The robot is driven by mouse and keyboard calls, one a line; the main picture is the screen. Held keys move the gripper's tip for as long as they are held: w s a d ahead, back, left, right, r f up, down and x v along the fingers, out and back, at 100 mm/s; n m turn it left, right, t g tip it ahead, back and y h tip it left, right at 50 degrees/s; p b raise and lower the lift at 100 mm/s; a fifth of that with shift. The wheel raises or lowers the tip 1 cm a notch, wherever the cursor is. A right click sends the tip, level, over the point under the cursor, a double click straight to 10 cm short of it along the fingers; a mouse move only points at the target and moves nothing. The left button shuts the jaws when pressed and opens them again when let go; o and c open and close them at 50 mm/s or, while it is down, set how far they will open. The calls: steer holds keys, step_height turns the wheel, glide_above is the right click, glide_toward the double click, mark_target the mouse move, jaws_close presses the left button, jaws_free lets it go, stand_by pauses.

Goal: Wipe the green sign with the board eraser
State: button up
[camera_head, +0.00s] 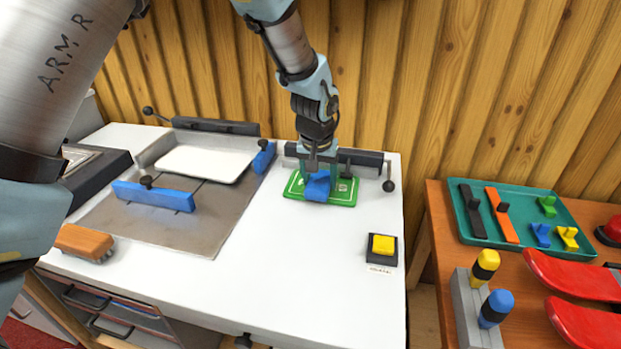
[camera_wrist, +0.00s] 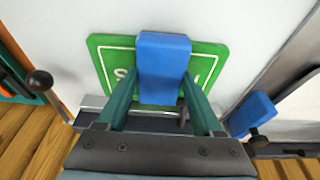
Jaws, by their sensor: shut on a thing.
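The green sign (camera_head: 342,192) with a white border lies on the white bench near its back edge, in front of a dark bar. My gripper (camera_head: 319,176) is over the sign, pointing down, and is shut on a blue block, the board eraser (camera_head: 317,190). In the wrist view the eraser (camera_wrist: 162,66) sits between my two green fingers (camera_wrist: 160,88) and covers the middle of the sign (camera_wrist: 112,58), hiding most of its lettering. The eraser is at or just above the sign's face; I cannot tell whether they touch.
A dark bar with a knobbed lever (camera_head: 388,184) stands behind the sign. A yellow button (camera_head: 383,244) is front right. Left are a grey cutting plate (camera_head: 165,232), a blue guide (camera_head: 153,196) and an orange-brown block (camera_head: 83,242). The front middle bench is clear.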

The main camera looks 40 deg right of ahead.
steer(key=shift+s+d, duration=0.65)
steer(key=shift+s, duration=0.4)
steer(key=shift+s+d, duration=0.7)
steer(key=shift+s, duration=0.3)
steer(key=shift+s+d, duration=0.65)
steer(key=shift+s, duration=0.4)
steer(key=shift+w+a, duration=0.5)
steer(key=shift+w, duration=0.3)
steer(key=shift+w+a, duration=0.5)
steer(key=shift+w, duration=0.3)
